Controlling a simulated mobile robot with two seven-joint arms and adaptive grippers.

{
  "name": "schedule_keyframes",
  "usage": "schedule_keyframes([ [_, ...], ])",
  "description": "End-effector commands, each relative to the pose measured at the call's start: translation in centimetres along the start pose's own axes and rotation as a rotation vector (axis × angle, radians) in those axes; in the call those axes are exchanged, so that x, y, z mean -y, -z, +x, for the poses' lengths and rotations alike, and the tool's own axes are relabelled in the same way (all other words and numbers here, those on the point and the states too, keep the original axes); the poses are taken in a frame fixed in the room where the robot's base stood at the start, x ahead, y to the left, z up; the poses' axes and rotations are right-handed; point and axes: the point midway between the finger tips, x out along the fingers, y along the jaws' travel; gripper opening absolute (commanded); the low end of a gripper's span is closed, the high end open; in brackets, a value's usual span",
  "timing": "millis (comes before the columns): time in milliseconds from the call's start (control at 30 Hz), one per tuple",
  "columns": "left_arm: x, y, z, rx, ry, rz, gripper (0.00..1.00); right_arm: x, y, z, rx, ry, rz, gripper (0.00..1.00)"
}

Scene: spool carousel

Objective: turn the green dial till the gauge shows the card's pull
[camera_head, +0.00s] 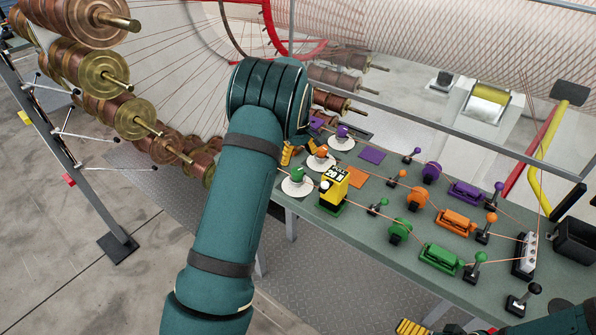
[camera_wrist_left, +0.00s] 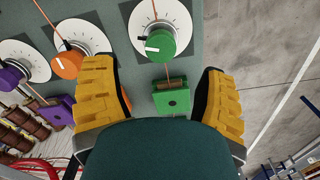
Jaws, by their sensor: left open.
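The green dial (camera_head: 297,175) sits on a round white scale plate at the table's left edge. In the left wrist view the green dial (camera_wrist_left: 160,41) has a white mark pointing left and lies just beyond my fingertips. My left gripper (camera_wrist_left: 158,68) is open and empty, its yellow fingers spread. In the head view my left gripper (camera_head: 289,153) is mostly hidden by my arm. I cannot make out a gauge reading. A yellow finger of my right gripper (camera_head: 413,327) shows at the bottom edge.
An orange dial (camera_head: 321,154) and a purple dial (camera_head: 342,131) stand beside the green one. Green, orange and purple rollers, wheels and levers fill the table to the right. Copper spools (camera_head: 133,117) stand at the left, with thin wires running across.

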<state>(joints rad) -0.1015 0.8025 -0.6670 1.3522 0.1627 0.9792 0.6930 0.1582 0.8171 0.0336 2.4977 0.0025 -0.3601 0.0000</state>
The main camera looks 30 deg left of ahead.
Motion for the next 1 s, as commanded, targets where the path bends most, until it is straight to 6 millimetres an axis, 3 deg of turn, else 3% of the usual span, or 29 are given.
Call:
schedule_keyframes([
  [100,0.1,0.0,2.4,0.001,0.002,-0.001,0.72,0.0,0.0,0.0,0.000,0.000,0.000,1.00],
  [333,0.0,0.0,5.6,0.000,0.001,-0.001,0.72,0.1,0.0,-0.1,0.000,0.000,0.000,1.00],
  [800,0.0,0.0,6.7,0.000,-0.001,0.000,0.73,0.1,0.0,-0.1,0.000,0.000,0.000,1.00],
  [1000,0.0,0.0,6.6,0.000,-0.001,0.000,0.03,0.1,0.0,-0.1,0.000,0.000,0.000,1.00],
])
